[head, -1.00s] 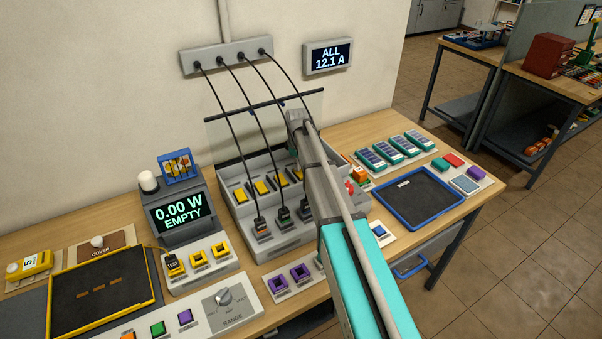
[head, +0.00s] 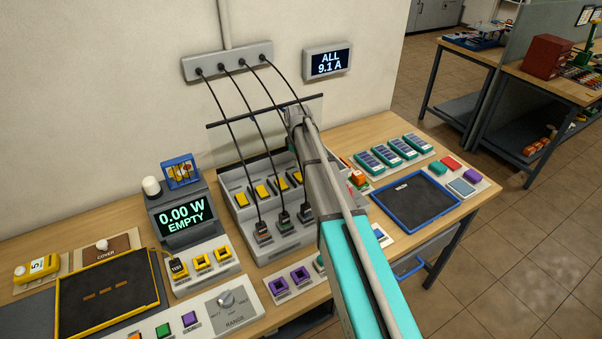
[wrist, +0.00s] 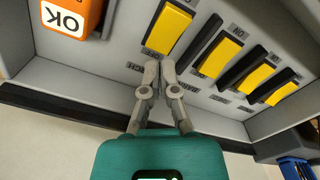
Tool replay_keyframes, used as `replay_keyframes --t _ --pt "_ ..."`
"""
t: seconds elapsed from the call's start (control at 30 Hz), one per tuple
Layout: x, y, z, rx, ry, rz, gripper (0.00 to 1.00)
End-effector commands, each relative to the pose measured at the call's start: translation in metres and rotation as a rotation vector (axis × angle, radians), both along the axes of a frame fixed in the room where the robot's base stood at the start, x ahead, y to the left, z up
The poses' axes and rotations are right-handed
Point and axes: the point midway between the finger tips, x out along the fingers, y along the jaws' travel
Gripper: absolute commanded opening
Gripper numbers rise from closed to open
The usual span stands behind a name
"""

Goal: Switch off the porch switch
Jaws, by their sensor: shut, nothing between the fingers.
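A row of yellow rocker switches (head: 261,191) is set in a grey sloped panel (head: 277,241). The wrist view shows them upside down. The nearest rocker there (wrist: 169,28), beside the orange OK block, looks larger and shows less dark side than the others. A small label under it seems to end in "RCH", partly covered by a finger. My gripper (wrist: 160,67) is shut and empty, its fingertips just below that rocker; I cannot tell whether they touch the panel. In the head view my arm hides the gripper.
An orange OK block (wrist: 73,17) stands close beside my fingers. Black cables run from the wall strip (head: 228,60) down to the panel. A dark bar (head: 264,110) crosses above the panel. A blue-rimmed tray (head: 459,211) lies to the right, a meter (head: 183,216) to the left.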

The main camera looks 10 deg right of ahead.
Motion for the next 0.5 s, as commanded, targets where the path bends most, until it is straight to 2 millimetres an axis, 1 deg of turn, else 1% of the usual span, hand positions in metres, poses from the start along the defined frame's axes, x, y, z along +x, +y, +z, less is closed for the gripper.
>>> replay_keyframes --t 0.03,0.5 --pt "0.000 0.000 0.006 0.000 0.000 0.000 0.00" --pt "0.000 0.000 0.031 0.000 0.000 0.000 0.00"
